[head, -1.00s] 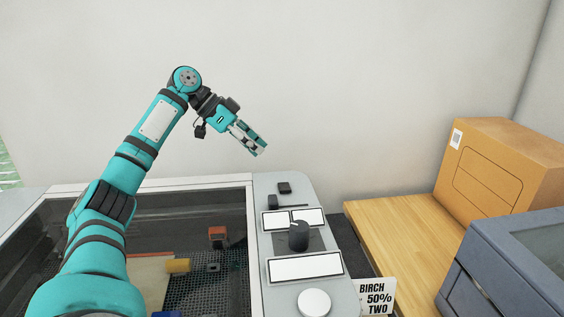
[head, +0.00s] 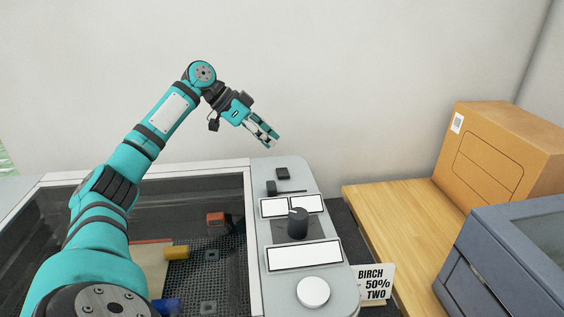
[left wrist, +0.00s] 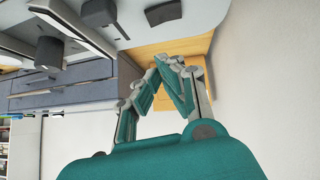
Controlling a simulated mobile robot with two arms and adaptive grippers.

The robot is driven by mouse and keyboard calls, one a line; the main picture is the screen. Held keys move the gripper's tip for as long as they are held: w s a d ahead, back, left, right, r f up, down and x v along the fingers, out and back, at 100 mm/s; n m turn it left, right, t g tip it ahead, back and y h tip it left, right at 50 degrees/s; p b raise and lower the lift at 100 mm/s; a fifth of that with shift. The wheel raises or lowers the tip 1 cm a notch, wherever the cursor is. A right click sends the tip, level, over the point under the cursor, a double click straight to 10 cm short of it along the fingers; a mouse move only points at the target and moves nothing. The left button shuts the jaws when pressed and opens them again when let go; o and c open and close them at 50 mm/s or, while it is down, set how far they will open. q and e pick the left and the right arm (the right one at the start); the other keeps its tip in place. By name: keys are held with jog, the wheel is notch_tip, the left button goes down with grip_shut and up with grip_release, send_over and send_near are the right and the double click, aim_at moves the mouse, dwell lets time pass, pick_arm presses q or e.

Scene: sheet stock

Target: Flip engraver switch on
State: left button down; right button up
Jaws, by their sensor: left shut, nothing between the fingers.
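The engraver (head: 150,178) has a grey control panel (head: 262,235) along its right side. A small black switch (head: 283,174) sits at the panel's far end. A black knob (head: 297,223) and a round white button (head: 313,291) sit nearer still. My left gripper (head: 270,138) is shut and empty, above and apart from the panel's far end. In the left wrist view its fingers (left wrist: 167,66) meet at the tips, and a dark switch (left wrist: 163,12) shows beyond them. The right gripper is out of view.
A wooden bench (head: 392,215) stands right of the panel, with a cardboard box (head: 500,150) and a blue-grey machine (head: 500,245). A sign (head: 375,285) reading "BIRCH 50% TWO" stands near the panel's right edge. A bare wall (head: 370,80) rises behind.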

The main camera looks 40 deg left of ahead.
aim_at(282, 175)
pick_arm(q)
jog(key=p+x, duration=0.1)
jog(key=x, duration=0.2)
jog(key=shift+w+d+f, duration=0.15)
jog(key=shift+w+d, duration=0.1)
jog(key=shift+d, duration=0.1)
jog(key=f, duration=0.2)
jog(key=f+p, duration=0.1)
jog(key=shift+w+d+f, duration=0.15)
jog(key=shift+d+f, duration=0.2)
jog(key=shift+f, duration=0.65)
